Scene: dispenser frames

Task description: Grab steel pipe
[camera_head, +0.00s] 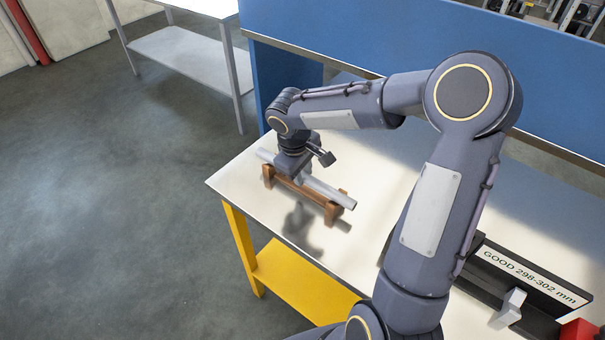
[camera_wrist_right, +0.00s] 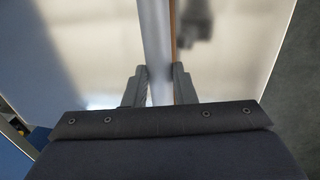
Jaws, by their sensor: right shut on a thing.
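A grey steel pipe (camera_head: 333,194) lies along a brown wooden rack (camera_head: 335,213) on the white table. I cannot tell whether it rests in the rack's end supports or sits slightly above them. My right gripper (camera_head: 289,174) points down over the pipe and is shut on it; the wrist and hand hide part of the pipe. In the right wrist view the pipe (camera_wrist_right: 156,40) runs between the two fingers of the gripper (camera_wrist_right: 159,84), with a thin brown edge of the rack (camera_wrist_right: 173,30) beside it. My left gripper is not in view.
The white table (camera_head: 235,182) has a yellow lower shelf (camera_head: 300,282). A dark gauge block with a "GOOD 298-302 mm" label (camera_head: 530,275) stands at the right, beside a red block (camera_head: 580,331). A blue panel (camera_head: 400,40) rises behind. The table's middle is clear.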

